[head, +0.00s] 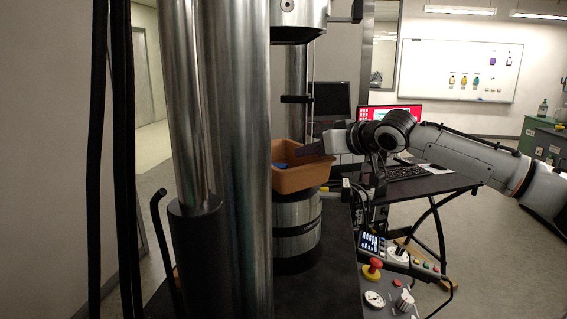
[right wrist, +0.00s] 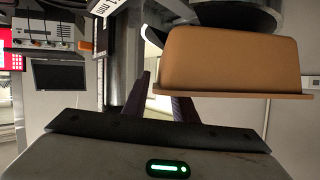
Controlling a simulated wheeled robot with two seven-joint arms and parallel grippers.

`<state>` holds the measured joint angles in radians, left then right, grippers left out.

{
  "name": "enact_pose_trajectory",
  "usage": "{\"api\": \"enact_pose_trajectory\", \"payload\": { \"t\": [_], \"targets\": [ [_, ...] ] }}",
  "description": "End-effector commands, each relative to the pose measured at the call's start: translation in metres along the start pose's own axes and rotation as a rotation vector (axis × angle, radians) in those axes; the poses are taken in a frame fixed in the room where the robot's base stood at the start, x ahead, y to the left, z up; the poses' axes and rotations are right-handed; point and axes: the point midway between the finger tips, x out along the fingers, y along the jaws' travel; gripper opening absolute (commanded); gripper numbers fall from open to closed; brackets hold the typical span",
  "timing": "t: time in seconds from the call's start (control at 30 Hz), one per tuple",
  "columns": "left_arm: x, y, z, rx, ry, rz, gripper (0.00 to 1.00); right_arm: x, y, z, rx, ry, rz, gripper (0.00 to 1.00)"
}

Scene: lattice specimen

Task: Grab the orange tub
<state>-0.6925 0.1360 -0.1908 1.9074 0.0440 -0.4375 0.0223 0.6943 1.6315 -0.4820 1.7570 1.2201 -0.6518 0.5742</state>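The orange tub (head: 300,180) stands upright on a round metal platen of the testing machine in the head view, partly hidden by a steel column. A small blue item (head: 281,165) lies in it. My right gripper (head: 312,150) reaches in from the right at the tub's rim, a dark finger over its opening. In the right wrist view, the tub (right wrist: 232,62) appears upside down. The two fingers of the gripper (right wrist: 163,92) are apart: one is outside the tub's end, the other partly hidden behind its rim. My left gripper is out of view.
Steel columns (head: 236,150) stand close on the left, and the upper machine head (head: 298,20) hangs above the tub. A control panel with a red button (head: 373,266) is at front right. A desk with a keyboard (head: 406,173) and screens stands behind.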

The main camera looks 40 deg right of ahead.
Motion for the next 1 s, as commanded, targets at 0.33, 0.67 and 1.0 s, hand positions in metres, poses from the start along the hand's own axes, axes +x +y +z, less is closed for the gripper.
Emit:
{"api": "enact_pose_trajectory", "payload": {
  "t": [0.33,0.67,1.0],
  "targets": [
    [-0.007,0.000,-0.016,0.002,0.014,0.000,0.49,0.025,0.000,0.000,0.000,-0.001,0.000,0.25],
    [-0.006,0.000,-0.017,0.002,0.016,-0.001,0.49,0.025,0.001,0.000,-0.001,-0.001,0.000,0.00],
    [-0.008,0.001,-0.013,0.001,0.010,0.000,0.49,0.024,0.000,-0.001,0.000,0.003,0.000,0.00]
  ]
}}
